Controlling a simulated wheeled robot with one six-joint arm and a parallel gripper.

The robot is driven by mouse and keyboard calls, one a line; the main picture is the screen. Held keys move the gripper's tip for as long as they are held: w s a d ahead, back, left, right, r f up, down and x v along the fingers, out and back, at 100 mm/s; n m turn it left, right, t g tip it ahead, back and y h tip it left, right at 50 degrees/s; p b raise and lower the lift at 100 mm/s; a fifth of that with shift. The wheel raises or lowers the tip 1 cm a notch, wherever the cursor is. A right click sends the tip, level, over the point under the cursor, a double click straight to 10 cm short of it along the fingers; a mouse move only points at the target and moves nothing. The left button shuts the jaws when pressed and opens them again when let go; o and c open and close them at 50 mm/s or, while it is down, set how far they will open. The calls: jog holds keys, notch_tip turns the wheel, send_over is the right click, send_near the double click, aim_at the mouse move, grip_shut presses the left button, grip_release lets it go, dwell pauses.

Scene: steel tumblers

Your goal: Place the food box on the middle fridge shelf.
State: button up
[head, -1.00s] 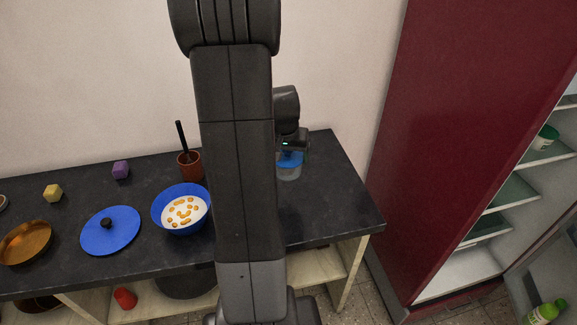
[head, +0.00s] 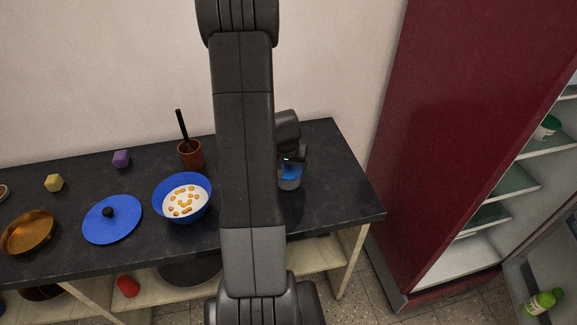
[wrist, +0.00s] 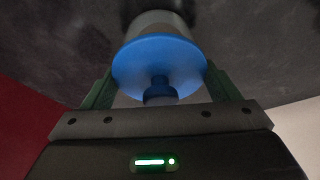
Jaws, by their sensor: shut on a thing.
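The food box (head: 290,182) is a clear round container with a blue lid, at the right part of the dark counter. In the wrist view its blue lid (wrist: 160,62) with a knob sits between the green fingers of my gripper (wrist: 158,88), which is shut on it. In the head view my gripper (head: 291,163) is partly hidden behind my arm. I cannot tell whether the box touches the counter. The red fridge (head: 455,120) stands open at the right. A middle shelf (head: 515,186) shows inside it, with its visible part bare.
On the counter (head: 330,205) are a blue bowl (head: 160,202) of food, a blue lid (head: 100,225), a copper pan (head: 40,222), a brown cup (head: 190,156) and small blocks. A green-lidded tub (head: 547,127) is on an upper fridge shelf. A green bottle (head: 541,301) is in the door.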

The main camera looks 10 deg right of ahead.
jog(key=shift+f, duration=0.1)
jog(key=o, duration=0.9)
